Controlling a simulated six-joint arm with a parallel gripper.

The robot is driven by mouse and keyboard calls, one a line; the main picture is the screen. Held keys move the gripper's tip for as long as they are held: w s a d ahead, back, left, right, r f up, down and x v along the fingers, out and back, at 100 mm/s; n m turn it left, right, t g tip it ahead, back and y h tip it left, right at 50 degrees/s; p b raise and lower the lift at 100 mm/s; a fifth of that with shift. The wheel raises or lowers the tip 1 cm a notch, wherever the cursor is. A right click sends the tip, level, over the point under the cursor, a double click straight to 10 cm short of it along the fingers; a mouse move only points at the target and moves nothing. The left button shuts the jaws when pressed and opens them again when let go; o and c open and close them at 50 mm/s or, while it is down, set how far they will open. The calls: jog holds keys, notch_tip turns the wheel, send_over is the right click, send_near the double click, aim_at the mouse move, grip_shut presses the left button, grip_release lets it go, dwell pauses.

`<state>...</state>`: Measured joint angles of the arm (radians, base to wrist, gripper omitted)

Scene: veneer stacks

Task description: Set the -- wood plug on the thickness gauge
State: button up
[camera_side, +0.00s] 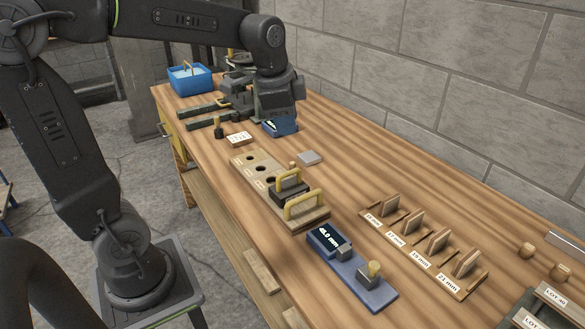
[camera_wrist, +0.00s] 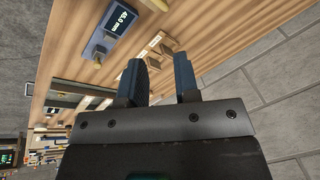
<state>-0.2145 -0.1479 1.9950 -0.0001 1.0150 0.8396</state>
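The thickness gauge (camera_side: 378,295) is a long blue base with a lit millimetre display, grey jaws and a wooden knob, at the front middle of the bench. A blue device with a millimetre display also shows in the wrist view (camera_wrist: 120,20). My gripper (camera_wrist: 160,78) has its two fingers apart with nothing between them. In the side view it points down towards the far part of the bench, near another small blue display unit, far from the gauge.
A wooden block with holes and yellow-handled pieces (camera_side: 303,205) lies left of the gauge. A labelled rack (camera_side: 452,285) holds several upright wooden pieces at right. A blue bin (camera_side: 188,80) stands at the far end. Bare bench lies behind the rack, beside the wall.

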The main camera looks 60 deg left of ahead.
jog(key=w+a+f+m+g, duration=0.2)
jog(key=w+a+f+m, duration=0.3)
jog(key=w+a, duration=0.35)
jog(key=m+g, duration=0.1)
jog(key=m, duration=0.4)
send_over(293, 163)
jog(key=shift+h, duration=0.3)
jog(key=f, duration=1.5)
jog(key=shift+d+f, duration=0.15)
jog(key=shift+d, duration=0.1)
jog(key=shift+n, duration=0.3)
jog(key=shift+a+f, duration=0.15)
jog(key=shift+f, duration=1.45)
jog(key=shift+a+f, duration=0.15)
jog(key=shift+f, duration=1.4)
grip_shut()
